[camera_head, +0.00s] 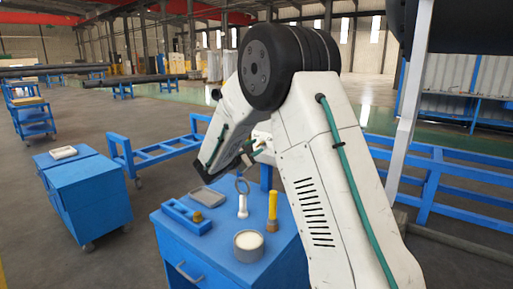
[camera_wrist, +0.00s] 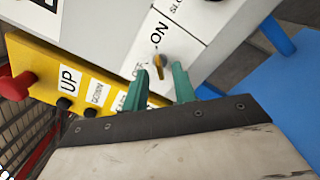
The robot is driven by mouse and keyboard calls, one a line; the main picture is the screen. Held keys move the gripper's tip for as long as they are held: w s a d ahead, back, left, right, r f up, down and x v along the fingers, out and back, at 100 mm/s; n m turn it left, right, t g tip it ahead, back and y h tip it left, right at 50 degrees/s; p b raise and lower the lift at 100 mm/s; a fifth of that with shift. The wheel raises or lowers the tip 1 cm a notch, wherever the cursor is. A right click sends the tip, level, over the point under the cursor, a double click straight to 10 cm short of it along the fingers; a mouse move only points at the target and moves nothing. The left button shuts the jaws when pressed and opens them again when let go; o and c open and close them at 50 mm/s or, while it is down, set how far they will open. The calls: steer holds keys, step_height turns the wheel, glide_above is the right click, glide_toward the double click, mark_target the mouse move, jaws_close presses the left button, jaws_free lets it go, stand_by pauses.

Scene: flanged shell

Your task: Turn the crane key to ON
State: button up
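The crane key (camera_wrist: 160,62) shows in the wrist view as a small brass-coloured key in a switch on a white panel (camera_wrist: 182,32). The word ON stands above it and an OFF label, partly hidden, is at its lower left. The key's handle runs roughly up and down in the picture. My gripper (camera_wrist: 164,78) has two teal fingers, spread apart, one on each side below the key. The key shows in the gap between them; I cannot tell whether either finger touches it. The key cannot be made out in the head view, where my arm blocks much.
A yellow panel (camera_wrist: 42,62) with UP and DOWN buttons and a red knob (camera_wrist: 16,86) lies left of the key.

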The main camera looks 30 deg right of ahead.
steer(key=v, duration=0.6)
stand_by(0.3)
steer(key=s+a+f+m+g+y, duration=0.1)
steer(key=s+f+m+g+y, duration=0.2)
steer(key=s, duration=0.7)
steer(key=s+f+m+g+y, duration=0.25)
steer(key=s+m+g, duration=0.2)
steer(key=s, duration=0.55)
steer(key=s+a+r+m+t+y, duration=0.1)
steer(key=s+a+y, duration=0.2)
steer(key=s, duration=0.4)
steer(key=s+a+r+m+y, duration=0.2)
steer(key=s+a+y, duration=0.2)
steer(key=s+a, duration=0.2)
steer(key=s+a+r+m+t+y, duration=0.1)
steer(key=s+a+y, duration=0.3)
steer(key=s, duration=0.5)
steer(key=shift+s+a+r+m+t, duration=0.2)
steer(key=shift+a+r+m+t, duration=0.2)
steer(key=shift+m, duration=0.35)
